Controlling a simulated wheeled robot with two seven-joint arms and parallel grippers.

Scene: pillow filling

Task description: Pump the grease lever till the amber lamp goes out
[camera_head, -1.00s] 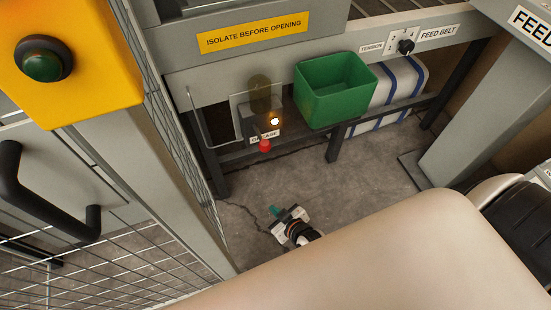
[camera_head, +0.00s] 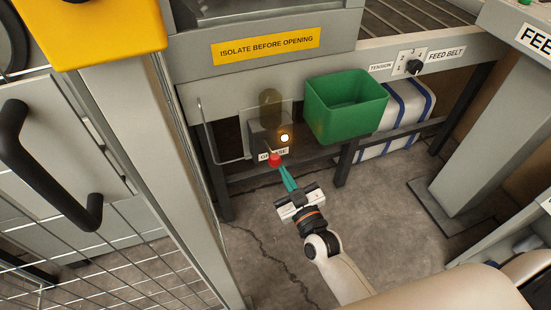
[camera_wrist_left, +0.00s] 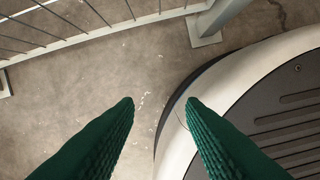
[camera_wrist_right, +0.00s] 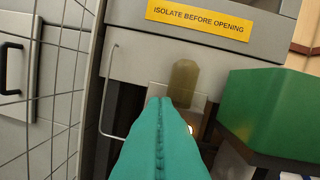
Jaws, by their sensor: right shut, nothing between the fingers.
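The grease pump is a dark box (camera_head: 262,133) with an amber-brown reservoir (camera_head: 270,106) on top, under the machine frame; the reservoir also shows in the right wrist view (camera_wrist_right: 184,78). The amber lamp (camera_head: 284,138) on it is lit. The lever's red knob (camera_head: 274,160) sticks out in front, by the GREASE label. My right gripper (camera_head: 285,172) is shut and empty, its green fingertips just below the knob; I cannot tell if they touch. In the right wrist view the fingers hide the knob. My left gripper (camera_wrist_left: 160,102) is open and empty above the floor, away from the pump.
A green bin (camera_head: 345,110) stands right of the pump, close to it. A bent wire rail (camera_head: 210,145) is on the left. A mesh fence (camera_head: 165,240) and post stand further left. The concrete floor before the pump is clear.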

